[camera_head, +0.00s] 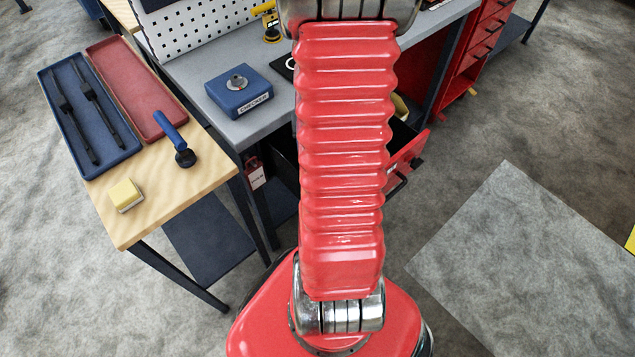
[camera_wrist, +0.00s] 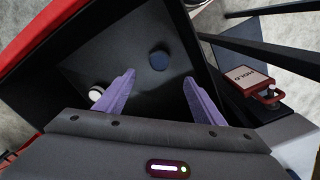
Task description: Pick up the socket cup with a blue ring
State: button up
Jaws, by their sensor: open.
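In the wrist view, a small dark round cup with a blue tint (camera_wrist: 158,60) is on the dark floor of an open red drawer (camera_wrist: 50,38). I take it for the blue-ringed socket cup; its ring is hard to make out. My gripper (camera_wrist: 159,77) is open and empty, with its two purple fingers spread over the drawer. The cup appears just beyond and between the fingertips, apart from both. A second small cup with a whitish top (camera_wrist: 96,93) lies left of the left finger. In the head view, my red arm hides most of the drawer (camera_head: 407,152), and both cups are out of sight.
The drawer walls stand close around my gripper. A red padlock with a HOLD tag (camera_wrist: 245,78) hangs right of the drawer. A grey bench (camera_head: 225,125) carries a blue checker box (camera_head: 238,107). A wooden side table (camera_head: 205,182) holds trays and a blue-handled tool (camera_head: 172,128).

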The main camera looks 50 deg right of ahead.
jog(key=shift+w+f, duration=0.1)
jog(key=shift+f, duration=4.15)
jog(key=shift+s+f, duration=0.2)
jog(key=shift+f, duration=2.4)
jog(key=shift+c, duration=0.5)
jog(key=c, duration=1.2)
jog(key=shift+c, duration=0.2)
